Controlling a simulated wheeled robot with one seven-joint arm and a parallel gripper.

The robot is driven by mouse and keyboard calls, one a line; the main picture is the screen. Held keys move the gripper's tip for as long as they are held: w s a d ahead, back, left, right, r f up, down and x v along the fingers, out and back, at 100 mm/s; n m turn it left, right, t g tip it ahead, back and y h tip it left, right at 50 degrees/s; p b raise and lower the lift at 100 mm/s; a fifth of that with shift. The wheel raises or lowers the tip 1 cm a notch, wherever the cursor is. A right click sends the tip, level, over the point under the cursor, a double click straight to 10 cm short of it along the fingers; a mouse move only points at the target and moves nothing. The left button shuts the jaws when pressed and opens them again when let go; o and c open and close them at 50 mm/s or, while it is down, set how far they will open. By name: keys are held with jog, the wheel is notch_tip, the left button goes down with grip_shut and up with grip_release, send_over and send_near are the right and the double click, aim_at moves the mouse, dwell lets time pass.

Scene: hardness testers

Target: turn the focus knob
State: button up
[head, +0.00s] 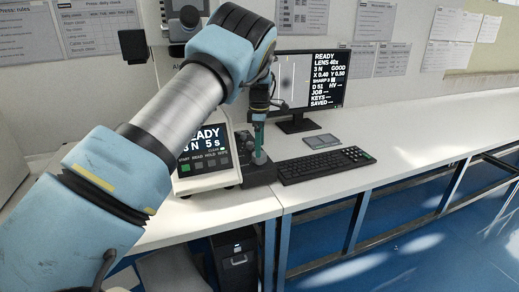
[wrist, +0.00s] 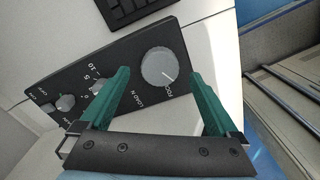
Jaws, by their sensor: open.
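The focus knob (wrist: 159,66) is a round grey dial with a ribbed rim and a white pointer line, set on a black control box. Its label is partly readable beside it in the wrist view. My gripper (wrist: 162,85) has two green fingers spread apart, one on either side of the knob in the picture, with a gap to each. I cannot tell how far above the knob the fingertips are. In the head view my gripper (head: 260,152) points down over the control box (head: 260,174), and my arm hides part of it.
A smaller load knob (wrist: 97,87) and another small knob (wrist: 66,102) sit on the same box. A keyboard (head: 325,164) lies just right of the box. The tester's display (head: 205,143) stands left, and a monitor (head: 312,80) stands behind. The bench on the right is clear.

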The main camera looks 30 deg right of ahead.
aim_at(263, 159)
jog(key=shift+f+p, duration=0.35)
jog(key=shift+f, duration=1.3)
jog(key=c, duration=1.4)
jog(key=shift+o, duration=0.2)
